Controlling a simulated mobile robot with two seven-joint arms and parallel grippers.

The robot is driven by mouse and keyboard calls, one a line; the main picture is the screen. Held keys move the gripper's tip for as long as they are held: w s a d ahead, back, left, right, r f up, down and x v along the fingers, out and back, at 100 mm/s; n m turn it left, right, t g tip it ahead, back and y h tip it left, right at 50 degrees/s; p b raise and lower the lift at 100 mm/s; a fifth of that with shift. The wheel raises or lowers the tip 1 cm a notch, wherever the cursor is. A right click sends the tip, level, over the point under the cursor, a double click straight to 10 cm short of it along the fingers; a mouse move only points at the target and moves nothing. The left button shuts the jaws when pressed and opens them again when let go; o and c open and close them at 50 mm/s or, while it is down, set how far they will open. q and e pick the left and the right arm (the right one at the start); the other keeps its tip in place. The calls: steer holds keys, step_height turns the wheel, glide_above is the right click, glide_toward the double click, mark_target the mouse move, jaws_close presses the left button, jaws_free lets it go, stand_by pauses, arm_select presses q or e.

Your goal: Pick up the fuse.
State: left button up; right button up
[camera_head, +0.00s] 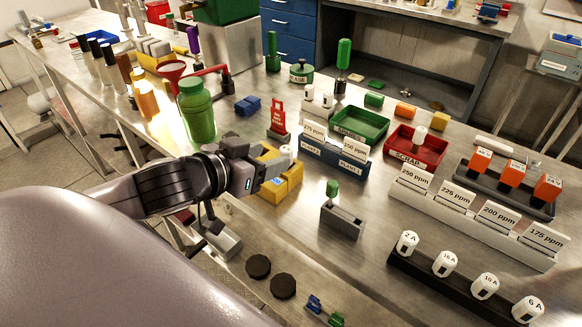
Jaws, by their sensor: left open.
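Several white fuses stand upright in a black rack (455,283) at the lower right. Their labels read 2 A (407,243), 16 A (444,263), what looks like 10 A (485,286), and 6 A (527,309). My left gripper (268,165) is open beside a yellow block (284,187), well to the left of the rack. A small white piece (287,152) shows just past its fingers; I cannot tell whether it is a fuse or whether the fingers touch it. My right gripper is not in view.
A grey slotted holder (342,219) with a green-topped piece stands between the gripper and rack. Blue-fronted labelled holders (333,157), a green tray (359,125), a red scrap tray (415,150) and white ppm card holders (470,217) lie beyond. A green bottle (196,111) stands behind my left arm.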

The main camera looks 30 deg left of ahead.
mark_target(282, 153)
arm_select(q)
steer(key=shift+a+x, duration=0.15)
steer(key=shift+x, duration=1)
steer(key=shift+a+x, duration=0.15)
steer(key=shift+x, duration=1.05)
steer(key=shift+w+f, duration=0.35)
steer(key=shift+w, duration=0.2)
jaws_close()
